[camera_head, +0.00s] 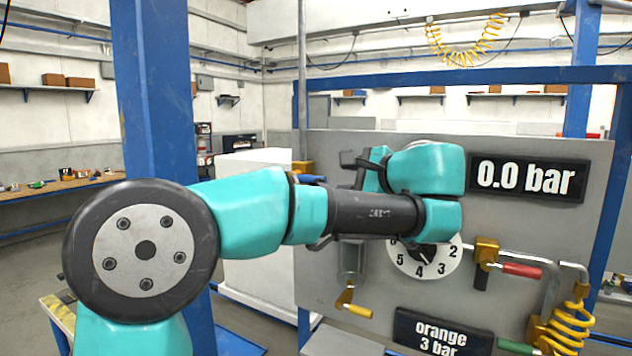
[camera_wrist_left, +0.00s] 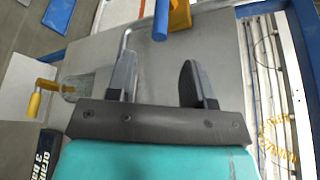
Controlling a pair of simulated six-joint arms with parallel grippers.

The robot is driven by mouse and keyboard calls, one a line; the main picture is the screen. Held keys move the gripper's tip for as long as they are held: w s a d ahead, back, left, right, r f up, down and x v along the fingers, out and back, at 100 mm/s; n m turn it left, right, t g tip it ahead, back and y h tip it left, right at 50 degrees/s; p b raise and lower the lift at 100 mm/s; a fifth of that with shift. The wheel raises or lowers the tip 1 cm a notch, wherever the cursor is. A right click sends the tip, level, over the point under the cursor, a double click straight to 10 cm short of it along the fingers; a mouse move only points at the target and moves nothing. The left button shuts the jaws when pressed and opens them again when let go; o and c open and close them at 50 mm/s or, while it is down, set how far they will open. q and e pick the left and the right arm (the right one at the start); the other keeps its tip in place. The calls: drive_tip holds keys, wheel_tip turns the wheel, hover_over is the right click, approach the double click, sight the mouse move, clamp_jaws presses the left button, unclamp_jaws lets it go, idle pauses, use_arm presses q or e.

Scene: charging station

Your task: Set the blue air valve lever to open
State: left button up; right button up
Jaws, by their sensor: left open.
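The blue air valve lever (camera_head: 313,179) sticks out to the right from a brass valve body (camera_head: 303,167) at the left edge of the grey panel. In the left wrist view the blue lever (camera_wrist_left: 161,20) points down toward my fingers from the brass body (camera_wrist_left: 180,14). My left gripper (camera_head: 351,168) is right of the lever in the head view, partly hidden by its own arm. In the left wrist view the left gripper (camera_wrist_left: 158,62) is open and empty, and the lever's end is just beyond the gap between its fingertips. My right gripper is not in view.
The panel (camera_head: 460,215) carries a display (camera_head: 526,178) reading 0.0 bar, a numbered dial (camera_head: 437,262), a red-handled valve (camera_head: 520,270) and a yellow handle (camera_head: 358,310). A sign (camera_head: 440,333) reads orange 3 bar. A yellow coiled hose (camera_head: 570,325) hangs at lower right.

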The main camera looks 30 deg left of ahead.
use_arm(q)
drive_tip(key=x, duration=1)
drive_tip(key=shift+a+f, duration=0.1)
drive_tip(key=shift+a, duration=0.2)
clamp_jaws()
